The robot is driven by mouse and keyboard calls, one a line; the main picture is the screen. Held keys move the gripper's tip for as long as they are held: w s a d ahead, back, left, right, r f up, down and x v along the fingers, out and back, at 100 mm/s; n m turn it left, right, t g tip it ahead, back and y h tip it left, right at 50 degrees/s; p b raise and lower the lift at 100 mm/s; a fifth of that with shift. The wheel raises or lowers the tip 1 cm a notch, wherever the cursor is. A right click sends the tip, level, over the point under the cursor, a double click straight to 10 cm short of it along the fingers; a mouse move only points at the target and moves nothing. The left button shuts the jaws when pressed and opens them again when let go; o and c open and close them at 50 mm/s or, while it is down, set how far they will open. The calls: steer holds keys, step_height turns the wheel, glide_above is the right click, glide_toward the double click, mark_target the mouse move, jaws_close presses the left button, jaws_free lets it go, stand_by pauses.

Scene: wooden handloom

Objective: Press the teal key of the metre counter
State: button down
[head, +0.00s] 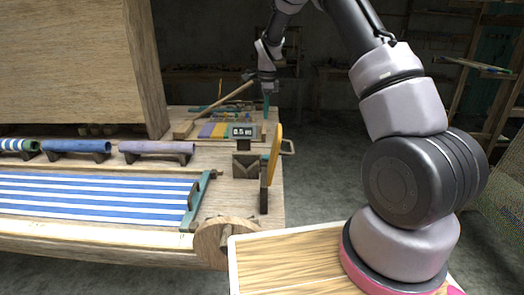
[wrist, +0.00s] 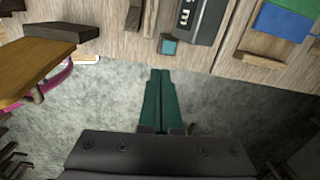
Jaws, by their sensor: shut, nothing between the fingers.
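The metre counter (head: 242,131) is a small dark box with a light display that reads 0.5 m. It stands at the right end of the loom and shows upside down in the wrist view (wrist: 197,22). Its teal key (wrist: 169,46) is a small block at the counter's near edge in the wrist view; I cannot make it out in the head view. My gripper (wrist: 161,72) has green fingers pressed together, with nothing between them. In the wrist view its tips point at the key, with a small gap in the picture. The gripper (head: 267,112) also shows beyond the counter in the head view.
An orange-yellow upright board (head: 274,150) stands right of the counter. Coloured blocks (head: 213,130) and a wooden stick (head: 222,104) lie behind. Blue-and-white striped cloth (head: 95,200) is stretched on the loom at left, below several yarn rolls (head: 157,148). Grey floor lies beyond the loom's right edge.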

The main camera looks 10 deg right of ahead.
steer(key=m, duration=0.1)
glide_above(266, 157)
steer(key=a, duration=0.2)
step_height(266, 157, down, 5)
steer(key=shift+s+d, duration=0.1)
steer(key=shift+d, duration=0.15)
step_height(266, 157, down, 14)
steer(key=shift+f, duration=0.1)
stand_by(0.3)
